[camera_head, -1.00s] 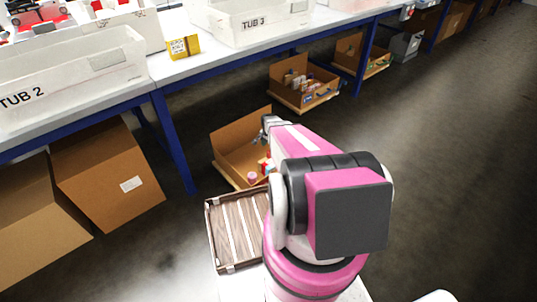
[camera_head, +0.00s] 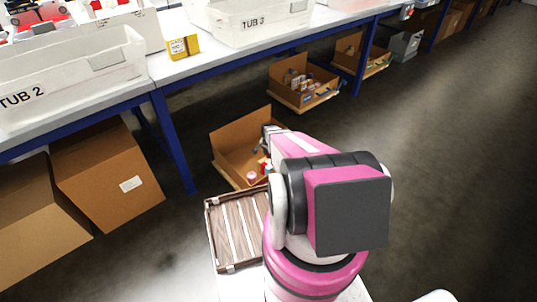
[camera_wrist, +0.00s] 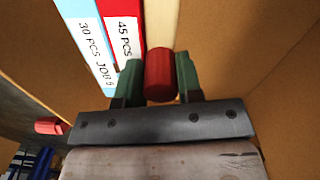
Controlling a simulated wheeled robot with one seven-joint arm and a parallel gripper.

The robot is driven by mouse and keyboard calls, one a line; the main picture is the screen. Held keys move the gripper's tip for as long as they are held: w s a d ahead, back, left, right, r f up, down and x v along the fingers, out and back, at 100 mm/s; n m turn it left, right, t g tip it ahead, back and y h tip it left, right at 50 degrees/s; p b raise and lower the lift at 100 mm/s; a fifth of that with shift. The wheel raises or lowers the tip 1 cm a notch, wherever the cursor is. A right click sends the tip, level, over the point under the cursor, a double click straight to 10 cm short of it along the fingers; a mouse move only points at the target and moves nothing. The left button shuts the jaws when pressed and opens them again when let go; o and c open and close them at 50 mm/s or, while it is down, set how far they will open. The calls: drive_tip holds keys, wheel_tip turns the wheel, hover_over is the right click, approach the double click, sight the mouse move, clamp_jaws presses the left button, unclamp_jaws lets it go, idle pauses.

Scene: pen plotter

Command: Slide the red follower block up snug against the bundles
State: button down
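To the left of the block stand a bundle labelled 45 PCS (camera_wrist: 122,40) and a light blue bundle labelled 30 PCS (camera_wrist: 88,35). Any gap between the block and the bundles is hard to make out. In the head view my arm hides the block and bundles.
Cardboard walls rise on the right (camera_wrist: 280,80) and left in the wrist view. A red cylinder (camera_wrist: 48,127) lies at lower left. In the head view, an open cardboard box (camera_head: 240,140) sits below the blue-legged bench, beside a slatted wooden tray (camera_head: 235,235).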

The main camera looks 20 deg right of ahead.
drive_tip(key=s, duration=0.1)
drive_tip(key=s+d, duration=0.1)
drive_tip(key=s, duration=0.2)
drive_tip(key=shift+s+d, duration=0.3)
drive_tip(key=shift+d, duration=0.1)
drive_tip(key=c, duration=0.8)
unclamp_jaws()
drive_tip(key=shift+w, duration=0.1)
wheel_tip(320, 180, up, 11)
drive_tip(key=shift+f, duration=0.1)
